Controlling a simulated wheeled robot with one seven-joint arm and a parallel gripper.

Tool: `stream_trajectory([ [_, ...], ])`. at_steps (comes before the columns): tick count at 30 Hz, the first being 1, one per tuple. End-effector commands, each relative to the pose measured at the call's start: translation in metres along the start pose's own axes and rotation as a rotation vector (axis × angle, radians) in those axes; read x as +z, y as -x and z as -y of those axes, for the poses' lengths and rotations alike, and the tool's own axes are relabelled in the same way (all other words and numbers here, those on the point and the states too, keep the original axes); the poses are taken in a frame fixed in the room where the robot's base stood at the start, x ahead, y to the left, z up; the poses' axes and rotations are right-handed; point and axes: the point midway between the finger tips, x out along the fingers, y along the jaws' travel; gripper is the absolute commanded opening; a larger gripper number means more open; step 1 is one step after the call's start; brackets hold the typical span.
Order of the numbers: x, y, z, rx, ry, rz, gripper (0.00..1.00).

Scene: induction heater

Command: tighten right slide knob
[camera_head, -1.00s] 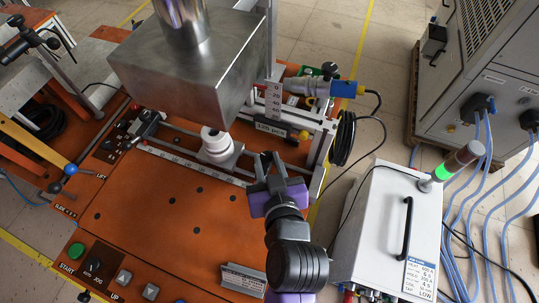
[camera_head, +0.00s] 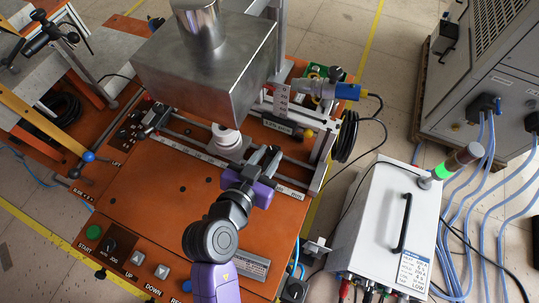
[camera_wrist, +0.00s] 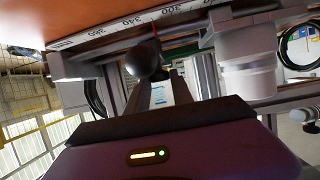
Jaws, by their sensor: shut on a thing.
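My gripper (camera_head: 265,156) is at the right part of the slide rail, in front of the scale strip, with its two dark fingers pointing away from me. In the wrist view, the slide knob (camera_wrist: 146,60), a dark rounded piece, sits at the fingertips (camera_wrist: 150,68), just below the numbered scale. The gripper is shut on it. In the head view the fingers hide the knob, so how tight it is cannot be seen. The white cylindrical holder (camera_head: 227,138) stands just left of the fingers; it also shows at right in the wrist view (camera_wrist: 248,60).
A large metal box (camera_head: 205,65) overhangs the rail to the left. The orange panel (camera_head: 150,205) has buttons along its front. A white cabinet (camera_head: 375,225) with a signal light stands at right. A black cable coil (camera_head: 346,135) hangs beside the frame.

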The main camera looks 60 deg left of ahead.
Motion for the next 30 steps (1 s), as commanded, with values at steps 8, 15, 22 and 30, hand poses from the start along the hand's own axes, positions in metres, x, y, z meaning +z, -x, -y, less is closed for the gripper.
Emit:
stream_trajectory([
  [8,-0.001,-0.001,0.009,0.176,-0.067,-0.01,0.0],
  [15,0.001,-0.003,0.013,0.336,-0.139,-0.006,0.0],
  [22,0.002,-0.004,0.014,0.461,-0.193,0.0,0.0],
  [30,0.002,-0.005,0.014,0.547,-0.227,0.004,0.0],
])
